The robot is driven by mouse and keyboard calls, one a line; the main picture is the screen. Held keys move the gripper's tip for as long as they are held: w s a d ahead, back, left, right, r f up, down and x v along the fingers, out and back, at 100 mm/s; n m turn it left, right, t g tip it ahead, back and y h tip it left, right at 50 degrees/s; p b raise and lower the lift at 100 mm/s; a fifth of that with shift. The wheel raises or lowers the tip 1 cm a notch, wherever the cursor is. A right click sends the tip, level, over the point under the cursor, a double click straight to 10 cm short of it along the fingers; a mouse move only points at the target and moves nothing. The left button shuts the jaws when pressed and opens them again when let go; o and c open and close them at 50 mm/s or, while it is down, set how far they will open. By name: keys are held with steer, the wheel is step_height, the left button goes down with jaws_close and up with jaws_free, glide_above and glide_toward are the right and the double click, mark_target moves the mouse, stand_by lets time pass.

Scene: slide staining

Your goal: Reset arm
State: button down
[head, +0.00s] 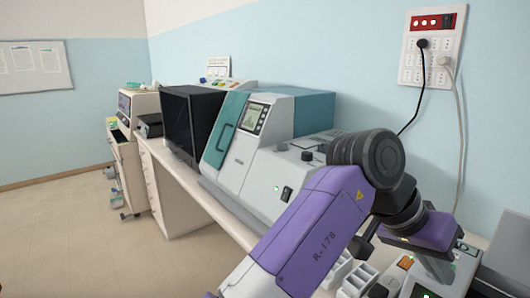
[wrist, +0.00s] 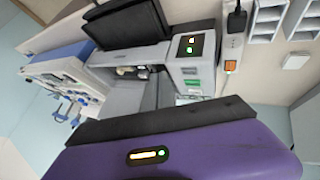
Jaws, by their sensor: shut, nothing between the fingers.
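My purple and black arm (head: 318,228) reaches up from the bottom of the head view and bends at a dark round joint. My gripper (head: 360,247) hangs beyond that joint at the lower right, over the bench equipment. It is shut and empty; its fingers are small and dark there. In the wrist view a purple housing of mine with a black edge and small lights fills the bottom.
A teal and white machine (head: 232,140) and a black monitor (head: 190,122) stand on the bench behind my arm. White racks (head: 357,278) sit below my gripper. A socket panel (head: 432,48) with cables is on the wall. Floor (head: 80,230) at left is clear.

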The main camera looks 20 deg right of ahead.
steer(key=w+d+r+n+t+h, duration=0.3)
steer(key=w+d+r+t+h, duration=0.3)
steer(key=w+r+t+h, duration=0.45)
steer(key=w+a+r+n+t, duration=0.4)
steer(key=r+t, duration=0.1)
steer(key=r, duration=0.1)
steer(key=s+a+f+n+t+y, duration=0.3)
steer(key=a+f+n+t+y, duration=0.8)
steer(key=a+y, duration=0.3)
steer(key=s+a+f+n+g+y, duration=0.1)
steer(key=s+a+f+n+y, duration=0.2)
steer(key=s+a+f+y, duration=0.45)
steer(key=s+f+m+g+h, duration=0.1)
steer(key=s+f+m+g, duration=0.2)
steer(key=s+f, duration=0.6)
steer(key=s+d+f+m+g+h, duration=0.1)
steer(key=s+f+m+g+h, duration=0.1)
steer(key=s+f, duration=0.7)
steer(key=s+m+g, duration=0.1)
steer(key=s+g, duration=0.1)
steer(key=s, duration=0.5)
steer(key=shift+h, duration=0.3)
